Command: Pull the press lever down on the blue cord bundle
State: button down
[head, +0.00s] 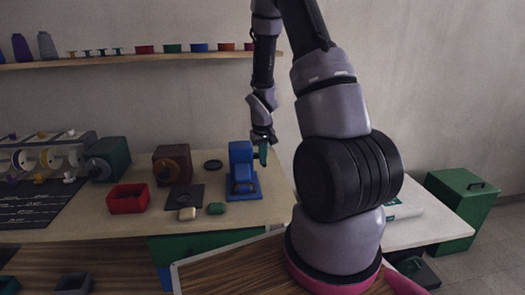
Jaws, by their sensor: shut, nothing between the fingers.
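The blue press (242,170) stands on its blue base plate (245,196) near the right end of the workbench. My gripper (264,144) is shut and empty at the upper right of the press, pointing down. A small dark green piece (263,156) shows just below the fingers; I cannot tell whether it is the lever's handle or whether the fingers touch it. A dark loop-like shape shows on the base, too small to tell apart. I cannot make out the cord bundle for certain.
Brown (172,165) and green (108,160) machines stand behind. A shelf (130,60) with spools hangs above.

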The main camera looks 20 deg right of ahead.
jog(key=shift+s+a+f, duration=0.15)
jog(key=shift+s+f, duration=0.65)
jog(key=shift+f, duration=0.25)
notch_tip(320, 180, up, 6)
jog(key=w+a+f, duration=0.1)
jog(key=s+a+r, duration=0.2)
jog(key=s+r, duration=0.1)
jog(key=s, duration=0.4)
jog(key=shift+s+a+r, duration=0.3)
jog(key=shift+s+r, duration=0.1)
